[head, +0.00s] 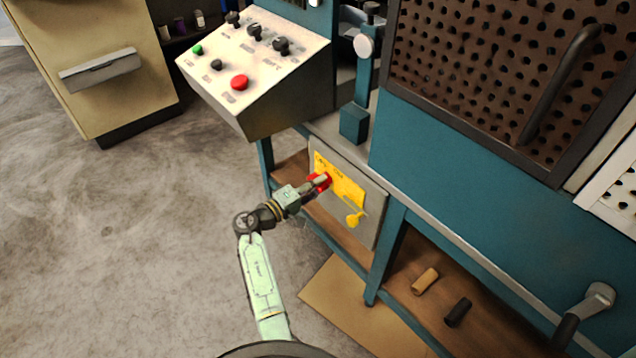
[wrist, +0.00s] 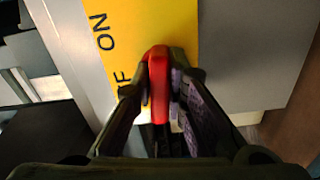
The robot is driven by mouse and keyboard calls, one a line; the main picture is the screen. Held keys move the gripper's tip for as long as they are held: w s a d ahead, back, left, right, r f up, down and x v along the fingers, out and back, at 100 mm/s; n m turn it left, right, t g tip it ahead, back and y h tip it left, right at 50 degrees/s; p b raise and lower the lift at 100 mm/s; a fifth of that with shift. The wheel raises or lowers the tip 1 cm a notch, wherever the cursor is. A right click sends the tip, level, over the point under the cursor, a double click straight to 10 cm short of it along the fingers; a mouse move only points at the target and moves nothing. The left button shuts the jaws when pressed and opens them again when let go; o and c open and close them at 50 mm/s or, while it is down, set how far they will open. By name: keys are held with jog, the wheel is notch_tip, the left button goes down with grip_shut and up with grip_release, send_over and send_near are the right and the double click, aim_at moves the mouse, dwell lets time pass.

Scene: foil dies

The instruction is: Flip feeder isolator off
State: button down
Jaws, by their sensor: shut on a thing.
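The feeder isolator is a grey box (head: 372,228) with a yellow plate (head: 347,190), mounted on the blue machine frame. Its red handle (head: 318,182) is at the left part of the plate. My gripper (head: 312,186) reaches it from the left and is shut on it. In the wrist view the red handle (wrist: 158,85) stands between both fingers of my gripper (wrist: 158,100). The yellow plate (wrist: 165,22) shows "ON" and, partly hidden by a finger, a word ending in "F". The handle's base is hidden by the fingers.
A yellow tag (head: 354,218) hangs low on the box. A sloped control panel (head: 255,70) with knobs and a red button stands above left. A perforated guard (head: 490,70) is at upper right. Two small rolls lie on the lower shelf (head: 445,295). The floor (head: 130,230) at left is clear.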

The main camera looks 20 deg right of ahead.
jog(key=shift+n, duration=0.7)
jog(key=c, duration=1.6)
grip_release()
jog(key=v, duration=1.2)
